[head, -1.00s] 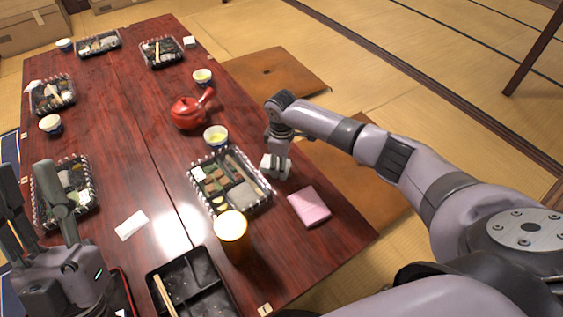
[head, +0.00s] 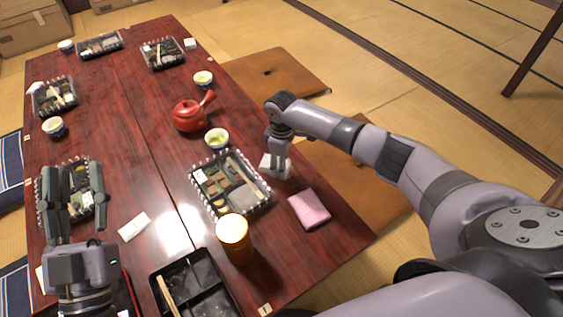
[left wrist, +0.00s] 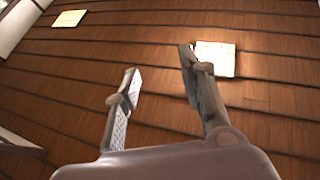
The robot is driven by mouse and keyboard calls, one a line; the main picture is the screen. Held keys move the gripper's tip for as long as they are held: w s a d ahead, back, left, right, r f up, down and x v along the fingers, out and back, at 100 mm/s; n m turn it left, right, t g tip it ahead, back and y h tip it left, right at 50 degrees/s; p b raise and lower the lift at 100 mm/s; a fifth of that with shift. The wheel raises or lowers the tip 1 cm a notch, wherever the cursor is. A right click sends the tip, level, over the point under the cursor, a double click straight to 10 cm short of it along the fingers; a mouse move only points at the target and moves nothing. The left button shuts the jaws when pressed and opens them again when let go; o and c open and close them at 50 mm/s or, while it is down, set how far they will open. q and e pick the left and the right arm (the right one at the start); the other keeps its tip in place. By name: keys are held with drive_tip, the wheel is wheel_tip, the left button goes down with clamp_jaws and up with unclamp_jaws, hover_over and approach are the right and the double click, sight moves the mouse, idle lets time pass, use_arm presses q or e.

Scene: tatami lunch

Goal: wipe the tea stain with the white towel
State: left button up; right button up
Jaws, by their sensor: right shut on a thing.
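My right gripper (head: 277,165) is shut on a small white folded towel (head: 268,160). It holds it low at the table's right edge, beside a bento tray; I cannot tell whether the towel touches the wood. My left gripper (head: 74,172) is open and empty above the table's left side, with its fingers pointing away from me. Its two spread fingers also show in the left wrist view (left wrist: 158,62). I cannot make out a tea stain; my right gripper and the towel may hide it.
A bento tray (head: 262,199), a green tea cup (head: 217,139), an amber drink glass (head: 233,236) and a folded pink cloth (head: 309,208) are near the right gripper. A red teapot (head: 188,116) stands farther back. A white slip (head: 134,227) lies mid-table, right of my left gripper.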

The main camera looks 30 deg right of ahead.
drive_tip(key=shift+r+p, duration=0.45)
drive_tip(key=shift+p, duration=0.1)
drive_tip(key=shift+r+p, duration=0.4)
drive_tip(key=shift+p, duration=0.1)
drive_tip(key=shift+r+p, duration=0.4)
drive_tip(key=shift+p, duration=0.15)
use_arm(q)
wheel_tip(320, 180, down, 17)
drive_tip(key=s+a+g+y, duration=0.1)
drive_tip(key=a+g+y, duration=0.1)
drive_tip(key=g, duration=0.8)
drive_tip(key=shift+s+a+f+n+g+y+p, duration=0.2)
drive_tip(key=shift+a+n+g+y+p, duration=0.15)
drive_tip(key=shift+y, duration=0.55)
use_arm(e)
drive_tip(key=shift+r, duration=0.3)
